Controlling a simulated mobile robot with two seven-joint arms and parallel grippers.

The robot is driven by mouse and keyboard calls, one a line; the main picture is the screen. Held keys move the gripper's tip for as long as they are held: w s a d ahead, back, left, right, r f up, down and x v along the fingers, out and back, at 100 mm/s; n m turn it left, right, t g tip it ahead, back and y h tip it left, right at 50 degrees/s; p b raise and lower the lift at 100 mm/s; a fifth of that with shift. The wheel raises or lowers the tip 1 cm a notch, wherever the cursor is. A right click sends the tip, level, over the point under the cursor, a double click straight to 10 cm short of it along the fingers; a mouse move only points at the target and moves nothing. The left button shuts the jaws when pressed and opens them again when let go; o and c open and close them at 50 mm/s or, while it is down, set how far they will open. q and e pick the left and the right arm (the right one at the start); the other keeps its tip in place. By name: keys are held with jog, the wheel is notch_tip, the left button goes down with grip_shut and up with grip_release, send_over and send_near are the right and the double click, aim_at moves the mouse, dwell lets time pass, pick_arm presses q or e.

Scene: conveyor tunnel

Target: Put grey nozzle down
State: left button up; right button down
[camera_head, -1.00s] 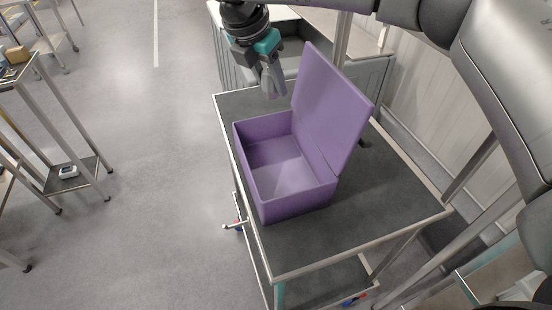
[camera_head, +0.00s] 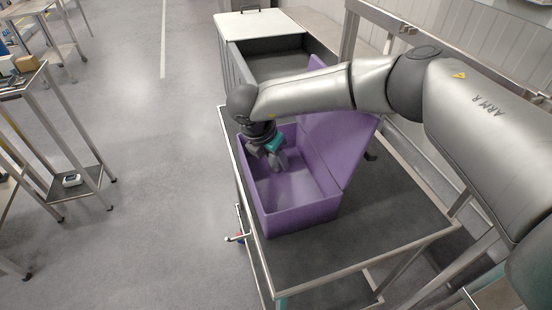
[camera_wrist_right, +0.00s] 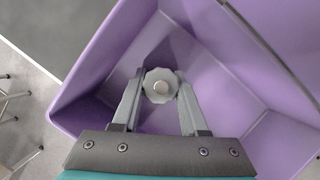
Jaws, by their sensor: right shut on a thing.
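The grey nozzle (camera_wrist_right: 160,86) is held between the two fingers of my right gripper (camera_wrist_right: 158,92) in the right wrist view. It looks round with a lobed rim and a pale centre. In the head view my right gripper (camera_head: 278,160) points down into the open purple box (camera_head: 300,215), near its back left part. The nozzle is hard to make out there. The box's inside also fills much of the right wrist view (camera_wrist_right: 215,75), below the nozzle. How high the nozzle is above the box floor I cannot tell. My left gripper is not in view.
The box stands on a dark-topped trolley (camera_head: 385,215) with its lid (camera_head: 345,145) open, leaning to the right. A grey bin (camera_head: 275,62) stands behind. Another metal trolley (camera_head: 75,150) is at the left. The trolley top right of the box is clear.

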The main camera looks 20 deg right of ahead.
jog(key=shift+f, duration=0.1)
jog(key=shift+f, duration=0.15)
jog(key=shift+c, duration=2.2)
grip_release()
jog(key=shift+r, duration=0.3)
jog(key=v, duration=1.2)
jog(key=shift+f, duration=0.15)
